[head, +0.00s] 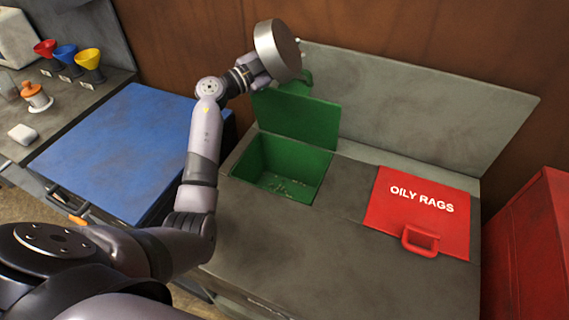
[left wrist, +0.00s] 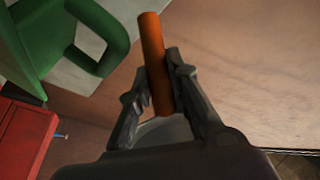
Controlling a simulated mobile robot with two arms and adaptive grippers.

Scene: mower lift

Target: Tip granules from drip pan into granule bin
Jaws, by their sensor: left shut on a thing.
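The drip pan (head: 285,50) is a round metal pan, held on edge high above the back of the counter. My left gripper (head: 262,74) is beside it. In the left wrist view my left gripper (left wrist: 162,85) is shut on an orange handle (left wrist: 152,45), with part of a grey rounded surface behind. The granule bin (head: 300,158) is a green well in the counter, its green lid (head: 297,117) standing open. Small pale specks, like granules (head: 286,184), lie on its floor. The pan is above and behind the lid; whether it holds granules cannot be seen. My right gripper is not in view.
A red OILY RAGS lid (head: 420,212) with a handle lies shut right of the bin. A grey back panel (head: 430,100) rises behind. A blue-topped surface (head: 115,150) and coloured funnels (head: 89,62) are at left. The counter front (head: 300,245) is clear.

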